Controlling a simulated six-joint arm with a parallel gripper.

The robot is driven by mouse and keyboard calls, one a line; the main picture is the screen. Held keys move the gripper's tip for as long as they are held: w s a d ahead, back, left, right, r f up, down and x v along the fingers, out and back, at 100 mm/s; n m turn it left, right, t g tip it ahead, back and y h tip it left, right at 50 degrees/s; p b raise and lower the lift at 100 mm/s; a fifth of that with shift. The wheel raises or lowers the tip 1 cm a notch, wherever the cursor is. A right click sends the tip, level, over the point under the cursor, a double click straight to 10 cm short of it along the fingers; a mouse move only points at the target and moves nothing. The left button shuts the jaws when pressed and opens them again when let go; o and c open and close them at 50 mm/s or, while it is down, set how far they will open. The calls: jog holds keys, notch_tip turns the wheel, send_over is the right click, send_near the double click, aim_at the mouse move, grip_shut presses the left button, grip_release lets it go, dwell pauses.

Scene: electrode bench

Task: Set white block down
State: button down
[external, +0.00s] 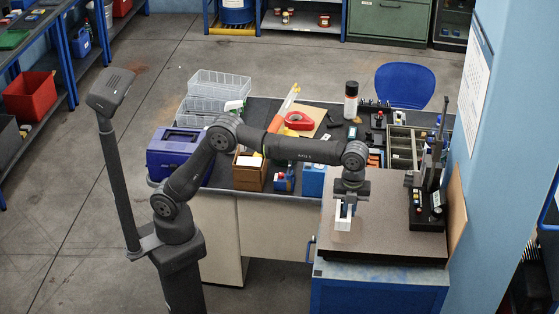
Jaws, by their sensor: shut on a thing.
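My gripper (345,207) points down over the front left part of the brown-topped stand (385,222). It is shut on a white block (342,224), which shows at and below the fingertips. The block looks upright, near the left edge of the stand's top. I cannot tell from this view whether its underside touches the surface.
A dark upright instrument (429,215) stands on the right of the same top, with bare surface between it and the block. Behind are a blue box (314,180), a divided tray (402,147) and a spray can (351,100). A blue wall borders the right.

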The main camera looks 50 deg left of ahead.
aim_at(354, 227)
jog(key=w, duration=0.1)
jog(key=w+f, duration=0.2)
jog(key=shift+w+a+f, duration=0.1)
jog(key=shift+w+a, duration=0.15)
jog(key=shift+f, duration=1.95)
jog(key=shift+f, duration=0.15)
jog(key=c, duration=1.5)
grip_release()
notch_tip(354, 227, up, 12)
jog(key=shift+r, duration=0.15)
